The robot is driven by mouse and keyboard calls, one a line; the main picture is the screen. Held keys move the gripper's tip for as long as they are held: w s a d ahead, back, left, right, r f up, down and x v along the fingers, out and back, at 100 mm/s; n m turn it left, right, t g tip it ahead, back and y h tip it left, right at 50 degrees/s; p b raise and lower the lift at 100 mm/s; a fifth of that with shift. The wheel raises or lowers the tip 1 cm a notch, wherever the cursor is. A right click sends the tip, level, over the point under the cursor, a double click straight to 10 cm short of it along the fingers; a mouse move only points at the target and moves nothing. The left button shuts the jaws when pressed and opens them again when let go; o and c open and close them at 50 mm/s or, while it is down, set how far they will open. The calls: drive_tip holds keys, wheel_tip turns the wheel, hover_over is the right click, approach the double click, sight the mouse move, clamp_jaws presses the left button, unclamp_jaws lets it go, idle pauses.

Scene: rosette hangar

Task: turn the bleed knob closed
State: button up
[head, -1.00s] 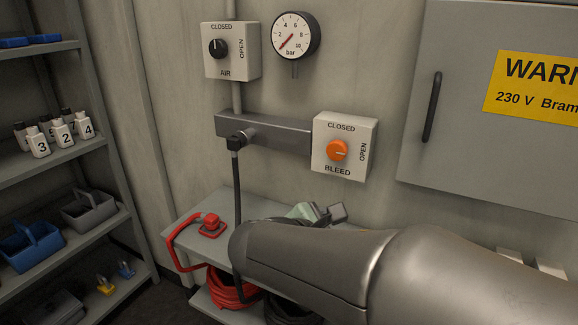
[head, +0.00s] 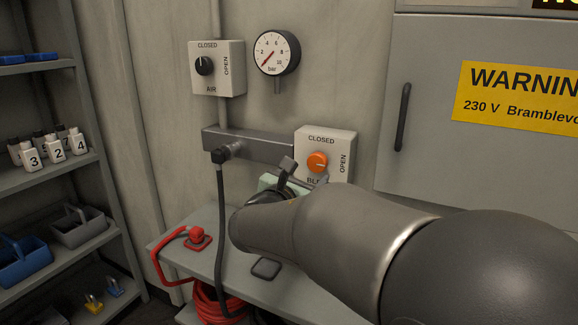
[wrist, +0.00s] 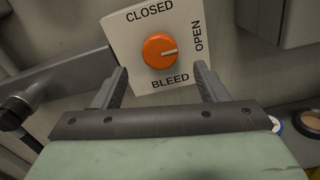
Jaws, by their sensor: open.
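The orange bleed knob (head: 317,162) sits on a white box marked CLOSED at the top, OPEN at the right and BLEED below. In the wrist view the knob (wrist: 159,50) has its pale line pointing right, towards OPEN. My gripper (head: 303,177) is just in front of and below the knob in the head view, partly covering the BLEED label. In the wrist view my gripper (wrist: 160,74) is open and empty, one finger on each side below the knob. The fingers appear apart from the knob.
A black AIR knob (head: 204,66) and a round gauge (head: 276,53) are above. A grey manifold (head: 262,147) with a dark hose runs left of the bleed box. A bench (head: 209,240) lies below, and a grey cabinet (head: 430,170) stands to the right.

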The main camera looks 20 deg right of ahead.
sight(315, 165)
drive_tip(key=shift+x, duration=2.75)
drive_tip(key=c, duration=1)
